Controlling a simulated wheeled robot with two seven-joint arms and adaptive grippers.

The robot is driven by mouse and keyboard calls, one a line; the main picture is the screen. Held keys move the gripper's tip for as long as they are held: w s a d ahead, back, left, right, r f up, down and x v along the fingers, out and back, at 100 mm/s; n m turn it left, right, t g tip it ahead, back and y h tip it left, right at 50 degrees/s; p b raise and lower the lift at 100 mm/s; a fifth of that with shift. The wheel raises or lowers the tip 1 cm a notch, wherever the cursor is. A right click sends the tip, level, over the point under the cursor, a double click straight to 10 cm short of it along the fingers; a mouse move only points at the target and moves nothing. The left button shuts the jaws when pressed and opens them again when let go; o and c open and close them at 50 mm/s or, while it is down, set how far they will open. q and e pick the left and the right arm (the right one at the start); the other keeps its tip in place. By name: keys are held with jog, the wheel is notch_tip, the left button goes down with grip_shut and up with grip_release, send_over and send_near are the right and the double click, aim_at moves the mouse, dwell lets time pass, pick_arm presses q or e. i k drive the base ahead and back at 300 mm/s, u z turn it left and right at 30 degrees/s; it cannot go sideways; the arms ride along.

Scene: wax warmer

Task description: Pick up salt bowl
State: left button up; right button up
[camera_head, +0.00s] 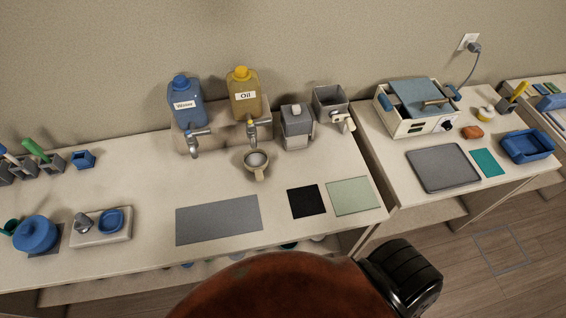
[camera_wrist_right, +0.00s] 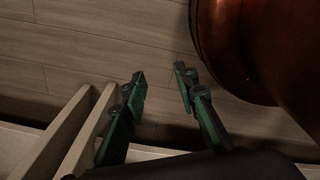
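No bowl is labelled as salt, so I cannot tell for sure which is the salt bowl. A small beige cup-like bowl (camera_head: 257,161) with a handle and pale contents stands below the oil bottle's tap. A small blue bowl (camera_head: 110,220) sits on a light flat base at the left. My right gripper (camera_wrist_right: 160,82) shows in the right wrist view with its two green-black fingers apart and nothing between them. It is over the wooden floor beside furniture edges, away from both bowls. My left gripper is in neither view.
A blue water bottle (camera_head: 184,101) and a yellow oil bottle (camera_head: 244,94) stand at the back. A grey mat (camera_head: 218,219), black mat (camera_head: 306,201) and pale green mat (camera_head: 352,195) lie in front. A blue round pot (camera_head: 36,233) stands at the left.

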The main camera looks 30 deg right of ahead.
aim_at(256, 160)
jog(key=k, duration=0.4)
jog(key=z, duration=0.65)
jog(key=i, duration=0.5)
jog(key=z, duration=0.05)
